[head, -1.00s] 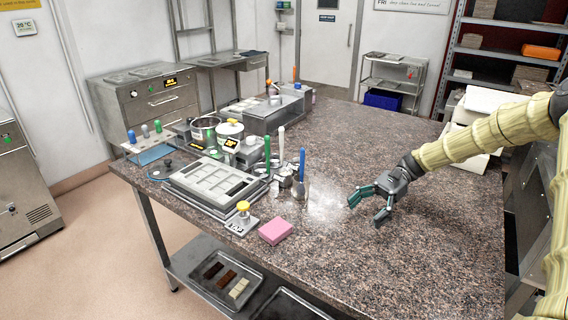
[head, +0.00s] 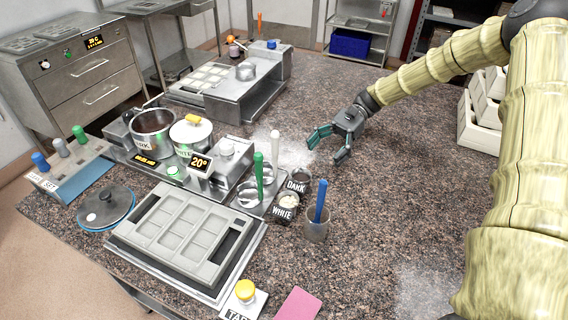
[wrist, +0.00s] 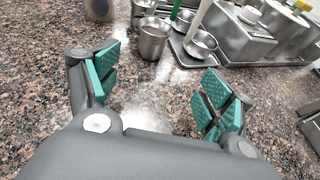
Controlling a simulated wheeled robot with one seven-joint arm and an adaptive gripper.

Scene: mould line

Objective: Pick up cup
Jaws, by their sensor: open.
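Several small metal cups stand on the granite table. Another metal cup (head: 246,71) stands on the machine at the back. Which cup is meant I cannot tell. My gripper (head: 329,147) is open and empty, above the table, behind and right of the labelled cups. In the wrist view my open teal-padded fingers (wrist: 160,88) have bare table between them; a metal cup (wrist: 152,40) stands beyond, touching nothing of mine.
Two ladles with green (head: 258,175) and white (head: 275,148) handles rest beside the cups. The table's right side is mostly clear.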

